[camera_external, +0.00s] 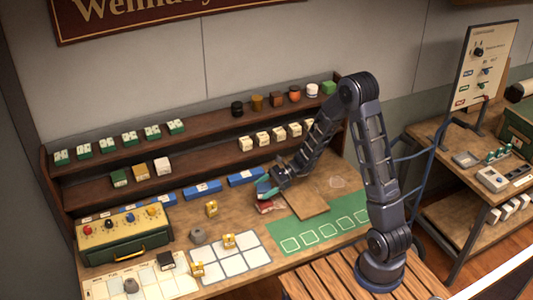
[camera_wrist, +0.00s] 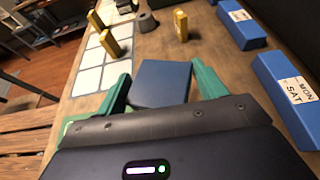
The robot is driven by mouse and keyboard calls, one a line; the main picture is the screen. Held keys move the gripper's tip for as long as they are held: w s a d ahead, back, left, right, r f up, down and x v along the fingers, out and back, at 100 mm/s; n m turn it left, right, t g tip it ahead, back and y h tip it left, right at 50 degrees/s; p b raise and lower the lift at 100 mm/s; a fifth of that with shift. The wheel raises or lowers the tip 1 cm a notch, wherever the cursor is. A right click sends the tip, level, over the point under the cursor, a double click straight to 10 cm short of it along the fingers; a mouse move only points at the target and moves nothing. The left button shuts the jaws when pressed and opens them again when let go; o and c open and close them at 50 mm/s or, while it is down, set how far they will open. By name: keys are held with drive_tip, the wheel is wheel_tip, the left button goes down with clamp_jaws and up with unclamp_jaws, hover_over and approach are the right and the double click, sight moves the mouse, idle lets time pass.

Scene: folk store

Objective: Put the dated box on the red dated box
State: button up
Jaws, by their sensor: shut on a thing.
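My gripper (camera_external: 268,190) is shut on a blue box (camera_wrist: 162,84), which sits between its green fingers in the wrist view. No date shows on the face of the box turned to the wrist camera. In the external view the held box is small and mostly covered by the fingers. A red box (camera_external: 270,207) with a pale marking lies on the table just below my gripper. I cannot tell whether the held box touches it. The red box is hidden in the wrist view.
Blue label boxes (camera_external: 202,189) stand in a row along the back; one reads MON SAT in the wrist view (camera_wrist: 298,92). A brown board (camera_external: 297,203) and green mat (camera_external: 325,229) lie to the right.

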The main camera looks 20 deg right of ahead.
drive_tip(key=shift+f, duration=2.05)
drive_tip(key=o, duration=1)
drive_tip(key=shift+f, duration=0.15)
drive_tip(key=shift+d+r, duration=0.1)
drive_tip(key=shift+r, duration=0.15)
drive_tip(key=v, duration=1)
drive_tip(key=s+d+r+n+t+h, duration=0.1)
drive_tip(key=s+d+r+n+h, duration=0.3)
drive_tip(key=s+r, duration=0.4)
drive_tip(key=s+d+r+n+t+h, duration=0.2)
drive_tip(key=s+d+r+n+h, duration=0.3)
drive_tip(key=s+d+r+n, duration=0.2)
drive_tip(key=s+d+r+n+t+h, duration=0.1)
drive_tip(key=s+d+r+n+h, duration=0.3)
drive_tip(key=s+r+n, duration=0.3)
drive_tip(key=shift+s+d+r, duration=0.25)
drive_tip(key=shift+s+r, duration=0.05)
drive_tip(key=shift+s, duration=0.45)
drive_tip(key=shift+s+d+r, duration=0.3)
drive_tip(key=shift+s, duration=0.45)
drive_tip(key=shift+s+d+r, duration=0.25)
drive_tip(key=shift+s+r, duration=0.05)
drive_tip(key=shift+s, duration=0.45)
